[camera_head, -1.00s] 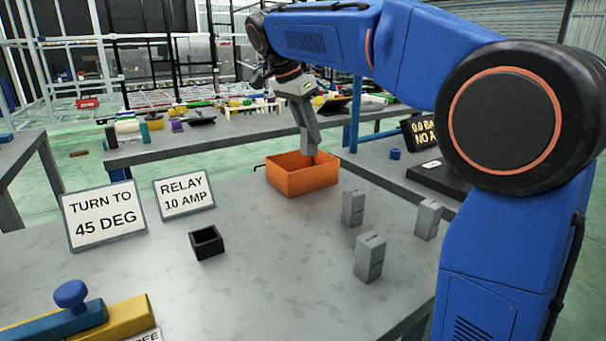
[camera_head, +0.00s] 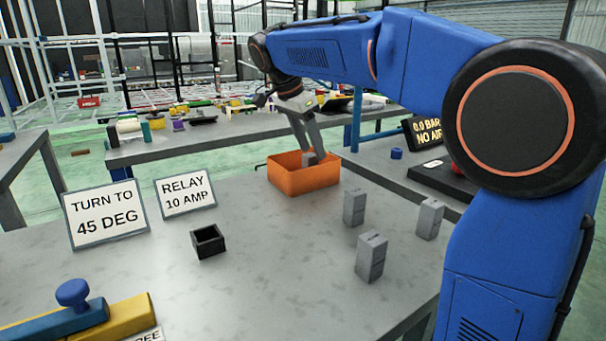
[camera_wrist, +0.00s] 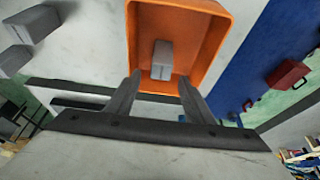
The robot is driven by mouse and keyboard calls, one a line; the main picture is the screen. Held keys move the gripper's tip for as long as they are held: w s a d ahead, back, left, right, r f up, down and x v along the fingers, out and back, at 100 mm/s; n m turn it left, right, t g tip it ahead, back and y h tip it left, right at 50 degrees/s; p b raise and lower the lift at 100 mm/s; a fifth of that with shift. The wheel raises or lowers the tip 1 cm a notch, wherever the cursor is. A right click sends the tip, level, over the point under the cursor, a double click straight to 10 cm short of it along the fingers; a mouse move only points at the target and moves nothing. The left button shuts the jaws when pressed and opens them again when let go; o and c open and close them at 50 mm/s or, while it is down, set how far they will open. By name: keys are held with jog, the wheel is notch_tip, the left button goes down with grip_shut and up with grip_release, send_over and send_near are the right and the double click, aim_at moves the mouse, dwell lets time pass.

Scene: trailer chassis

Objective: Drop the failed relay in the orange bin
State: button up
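The orange bin (camera_head: 304,182) stands at the far edge of the grey table. My gripper (camera_head: 309,152) points down over the bin, its fingers apart. A grey block, the relay (camera_head: 309,159), shows at the fingertips inside the bin's outline. In the wrist view, my gripper (camera_wrist: 160,80) has its fingers spread. The relay (camera_wrist: 162,60) appears just beyond the tips, with gaps on both sides, against the orange inside of the bin (camera_wrist: 215,45). I cannot tell whether it rests on the bin floor or is still falling.
Several grey relay blocks (camera_head: 370,257) stand on the table's right. A black open socket (camera_head: 208,241) sits near the middle, behind it a "RELAY 10 AMP" sign (camera_head: 185,193) and a "45 DEG" sign (camera_head: 104,213). A blue-knobbed yellow fixture (camera_head: 90,315) is front left.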

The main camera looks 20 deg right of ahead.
jog(key=v, duration=1.7)
jog(key=shift+a+r, duration=0.1)
jog(key=shift+r, duration=0.05)
